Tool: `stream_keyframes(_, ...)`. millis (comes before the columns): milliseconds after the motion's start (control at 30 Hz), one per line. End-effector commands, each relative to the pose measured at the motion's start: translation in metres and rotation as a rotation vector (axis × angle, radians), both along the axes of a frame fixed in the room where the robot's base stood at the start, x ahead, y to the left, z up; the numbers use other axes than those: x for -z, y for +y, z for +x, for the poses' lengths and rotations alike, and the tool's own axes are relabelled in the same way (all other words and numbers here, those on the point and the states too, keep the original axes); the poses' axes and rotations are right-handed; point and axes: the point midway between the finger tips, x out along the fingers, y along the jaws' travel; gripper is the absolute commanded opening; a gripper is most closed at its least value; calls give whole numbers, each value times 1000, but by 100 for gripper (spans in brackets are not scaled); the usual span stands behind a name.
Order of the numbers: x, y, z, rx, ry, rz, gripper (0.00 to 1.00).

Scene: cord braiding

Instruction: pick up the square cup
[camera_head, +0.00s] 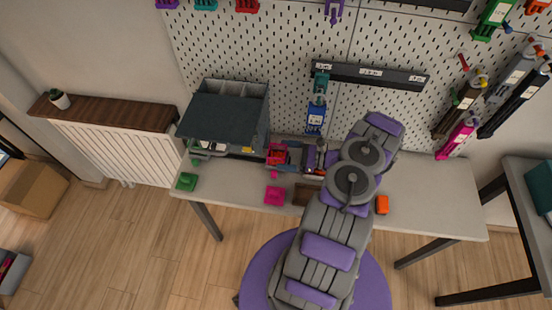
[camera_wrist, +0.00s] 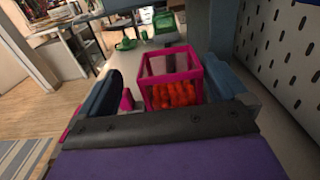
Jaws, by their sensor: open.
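The square cup (camera_wrist: 170,69) is a magenta open-frame box with clear-looking sides and orange pieces inside. In the wrist view it stands upright between the fingers of my gripper (camera_wrist: 167,84). The dark blue fingers are open, one on each side of it. I cannot tell whether either finger touches it. In the head view the cup (camera_head: 277,153) shows small on the table, just left of my gripper (camera_head: 291,157). Its lower front is hidden by the dark gripper body in the wrist view.
A dark-roofed bin unit (camera_head: 222,117) stands at the table's back left. A pink square piece (camera_head: 275,195), a green piece (camera_head: 186,181) and an orange block (camera_head: 382,204) lie on the table (camera_head: 440,212). A pegboard (camera_head: 285,65) with tools rises behind. The table's right side is clear.

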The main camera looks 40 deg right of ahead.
Motion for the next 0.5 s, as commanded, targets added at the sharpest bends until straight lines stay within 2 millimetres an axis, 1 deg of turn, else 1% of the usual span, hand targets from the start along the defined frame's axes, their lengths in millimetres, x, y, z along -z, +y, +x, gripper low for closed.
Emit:
stream_keyframes(267,0,7,14,0,-2,2,100)
stream_keyframes(433,-4,20,32,-3,-3,-4,100)
stream_keyframes(500,-4,28,39,-3,-2,-2,100)
